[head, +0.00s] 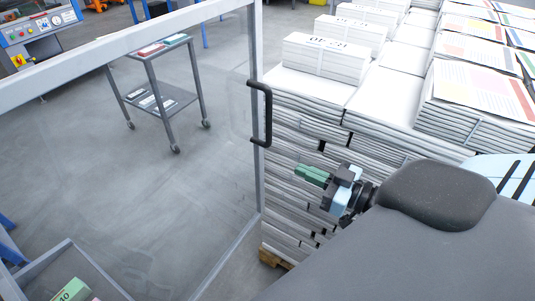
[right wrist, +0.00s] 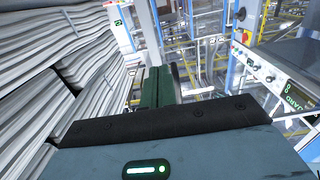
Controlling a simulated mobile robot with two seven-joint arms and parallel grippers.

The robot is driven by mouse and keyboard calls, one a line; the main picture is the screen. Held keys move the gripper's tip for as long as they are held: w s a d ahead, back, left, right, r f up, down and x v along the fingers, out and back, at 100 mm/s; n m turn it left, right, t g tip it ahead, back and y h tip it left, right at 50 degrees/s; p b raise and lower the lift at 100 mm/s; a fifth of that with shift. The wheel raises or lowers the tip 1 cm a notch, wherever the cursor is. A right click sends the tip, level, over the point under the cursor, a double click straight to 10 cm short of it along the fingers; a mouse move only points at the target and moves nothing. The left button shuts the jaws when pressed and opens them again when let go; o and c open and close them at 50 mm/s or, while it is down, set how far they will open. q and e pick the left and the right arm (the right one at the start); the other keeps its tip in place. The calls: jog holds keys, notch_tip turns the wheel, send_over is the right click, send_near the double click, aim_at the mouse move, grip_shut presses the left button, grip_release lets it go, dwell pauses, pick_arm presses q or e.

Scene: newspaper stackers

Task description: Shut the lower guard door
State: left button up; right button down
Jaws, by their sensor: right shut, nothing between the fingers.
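A guard door with a clear panel in a grey frame (head: 256,60) fills the left half of the head view. It stands swung out over the floor; its hinge side is not clear. A black bow handle (head: 268,115) sits on its upright edge. My right gripper (head: 304,173) is below and to the right of the handle, apart from it, in front of the paper stacks. Its green fingers are shut and empty; they also show in the right wrist view (right wrist: 156,85). My left gripper is not in view.
Tall paper stacks (head: 305,92) on a pallet stand close beside my right gripper, and also at left in the right wrist view (right wrist: 45,75). A grey trolley (head: 178,100) stands beyond the clear panel. A control panel (right wrist: 265,72) is at right in the wrist view.

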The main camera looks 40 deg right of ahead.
send_near(256, 150)
jog(key=x, duration=0.5)
jog(key=shift+w+r+p, duration=0.1)
jog(key=shift+p, duration=0.3)
jog(key=shift+x, duration=0.85)
jog(key=shift+w, duration=0.1)
